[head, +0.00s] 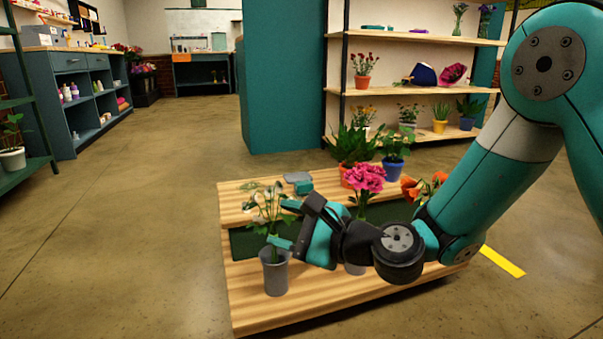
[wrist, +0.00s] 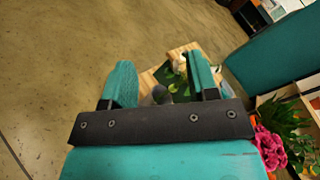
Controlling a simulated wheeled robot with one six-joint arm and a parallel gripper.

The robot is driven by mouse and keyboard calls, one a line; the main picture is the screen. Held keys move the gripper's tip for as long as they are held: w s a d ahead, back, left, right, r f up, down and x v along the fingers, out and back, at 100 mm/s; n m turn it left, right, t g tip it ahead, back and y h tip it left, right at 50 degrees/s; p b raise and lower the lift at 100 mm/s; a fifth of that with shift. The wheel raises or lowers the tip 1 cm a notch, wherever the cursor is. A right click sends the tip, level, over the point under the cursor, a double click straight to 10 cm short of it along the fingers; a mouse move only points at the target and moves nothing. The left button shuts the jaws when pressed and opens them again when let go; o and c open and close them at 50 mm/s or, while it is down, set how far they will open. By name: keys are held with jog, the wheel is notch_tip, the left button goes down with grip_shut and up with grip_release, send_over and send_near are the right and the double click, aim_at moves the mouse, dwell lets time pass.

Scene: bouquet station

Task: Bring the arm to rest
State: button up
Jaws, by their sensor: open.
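My gripper (head: 288,224) is in front of the wooden bench in the head view, its fingers pointing left toward a leafy plant with white blooms (head: 266,205) in a grey vase (head: 275,272). In the wrist view my gripper (wrist: 165,82) shows two teal fingers spread wide apart with nothing held between them. A small grey round thing shows between the fingers, farther off. In the head view I cannot tell whether the fingers touch the plant's leaves. My arm reaches in from the right, bent over the bench.
The two-level wooden bench (head: 250,310) bears pink flowers (head: 364,178), orange flowers (head: 415,188), a blue-potted plant (head: 394,168) and a small grey-teal item (head: 299,181). Potted plants stand on the shelves (head: 430,90) behind. Open floor (head: 130,230) lies to the left.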

jog(key=s+d+r+n+g+h+p, duration=0.1)
jog(key=s+r+n+g+p, duration=0.45)
jog(key=s+r+n, duration=0.4)
jog(key=s+d+r+n+g+h+p, duration=0.3)
jog(key=s+d+r+n+h+p, duration=0.7)
jog(key=s+d+r+n+p, duration=0.45)
notch_tip(320, 180, up, 37)
jog(key=w+d+m+p, duration=0.1)
jog(key=p, duration=3.5)
jog(key=shift+m, duration=0.3)
jog(key=shift+w, duration=0.1)
